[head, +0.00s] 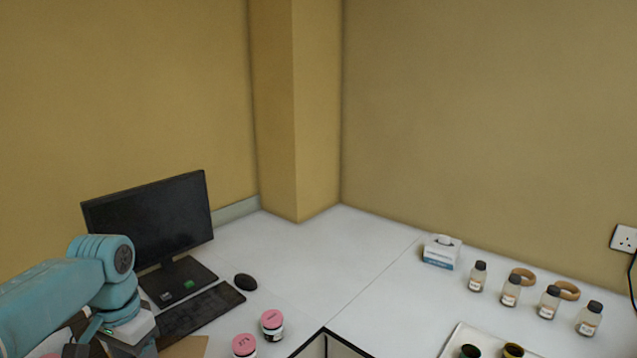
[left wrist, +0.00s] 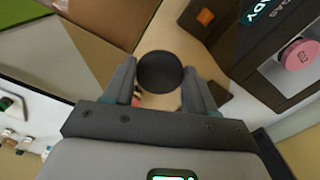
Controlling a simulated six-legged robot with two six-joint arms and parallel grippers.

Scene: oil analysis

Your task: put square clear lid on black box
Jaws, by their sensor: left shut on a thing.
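My left gripper (left wrist: 160,80) has its two fingers on either side of a round black-topped thing (left wrist: 160,70) and is shut on it. Only its dark round top shows clearly, so I cannot tell what it is. In the head view my left arm reaches down at the lower left, and its fingertips are hidden. A box-like thing with a black rim (head: 325,332) is cut off by the bottom edge of the head view; I cannot tell whether it is the black box. I cannot make out a square clear lid. My right gripper is not in view.
A monitor (head: 150,222), keyboard (head: 203,310) and mouse (head: 245,282) stand at left. Pink-lidded jars (head: 272,325) are near the front. A tissue box (head: 441,252) and several bottles (head: 510,291) line the right. The back middle is clear. The wrist view shows a dark machine (left wrist: 240,50).

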